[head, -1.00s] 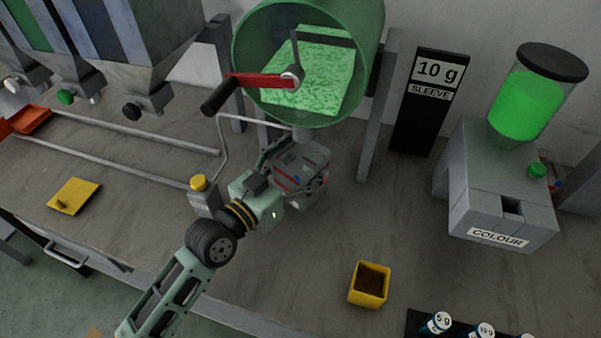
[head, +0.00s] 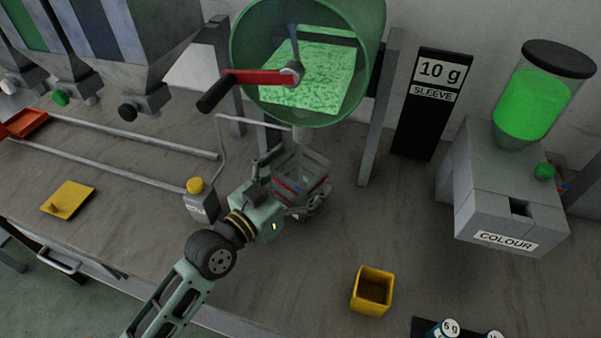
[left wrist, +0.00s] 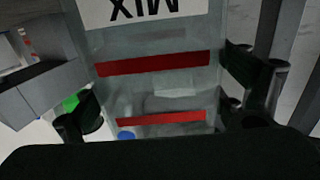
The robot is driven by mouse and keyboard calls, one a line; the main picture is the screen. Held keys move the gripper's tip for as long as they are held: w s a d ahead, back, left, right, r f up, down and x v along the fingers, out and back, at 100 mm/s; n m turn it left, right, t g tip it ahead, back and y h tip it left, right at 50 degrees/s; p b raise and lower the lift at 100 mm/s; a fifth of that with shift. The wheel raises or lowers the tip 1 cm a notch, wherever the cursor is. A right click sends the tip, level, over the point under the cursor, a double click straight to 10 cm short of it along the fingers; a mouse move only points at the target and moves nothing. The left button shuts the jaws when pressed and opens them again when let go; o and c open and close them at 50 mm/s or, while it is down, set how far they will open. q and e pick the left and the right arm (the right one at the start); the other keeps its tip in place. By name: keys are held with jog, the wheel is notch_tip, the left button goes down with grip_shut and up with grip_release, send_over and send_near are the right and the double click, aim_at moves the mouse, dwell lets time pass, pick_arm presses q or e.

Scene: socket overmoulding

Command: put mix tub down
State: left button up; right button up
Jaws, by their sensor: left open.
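The mix tub (head: 316,169) is a clear grey box with red stripes. In the head view it is on the bench below the green drum, near the drum's spout. My left gripper (head: 287,188) is open, with a finger on each side of the tub. In the left wrist view the tub (left wrist: 160,92), with an upside-down MIX label, fills the middle between the spread fingers. The gripper hides part of the tub's near side and base. My right gripper is not in view.
The green drum (head: 373,30) with a red crank hangs just behind the tub. A yellow-capped grey box (head: 203,207) stands left of my wrist. A yellow cup (head: 372,291) stands at the front right, and the COLOUR dispenser (head: 490,205) farther right. Bench between is clear.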

pick_arm(q)
jog(key=shift+r, duration=0.1)
jog(key=shift+s+a, duration=0.2)
jog(key=v, duration=1.1)
jog(key=shift+s+a, duration=0.15)
jog(key=shift+s, duration=0.05)
